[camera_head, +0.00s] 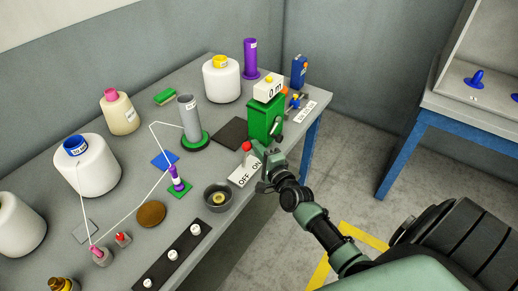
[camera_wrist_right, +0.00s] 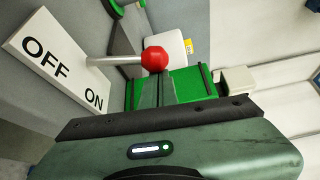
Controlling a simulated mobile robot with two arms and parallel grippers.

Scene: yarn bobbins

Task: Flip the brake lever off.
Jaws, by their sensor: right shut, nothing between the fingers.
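The brake lever has a red ball knob (camera_head: 246,146) on a short grey rod. It rises beside a white plate (camera_head: 235,177) marked OFF and ON near the table's front edge. In the right wrist view the red knob (camera_wrist_right: 155,59) and the plate (camera_wrist_right: 22,42) show clearly, with ON nearer my gripper than OFF. I cannot tell the lever's exact tilt. My right gripper (camera_head: 264,176) is shut and empty, close to the ON end of the plate. Its fingers (camera_wrist_right: 155,92) are just short of the knob, seemingly apart from it. My left gripper is out of view.
A green machine (camera_head: 265,116) with a crank stands just behind the lever. A dark round bowl (camera_head: 217,196) is left of the plate. Several yarn bobbins, including a white cone (camera_head: 88,168), fill the left of the grey table (camera_head: 195,265). The floor in front is clear.

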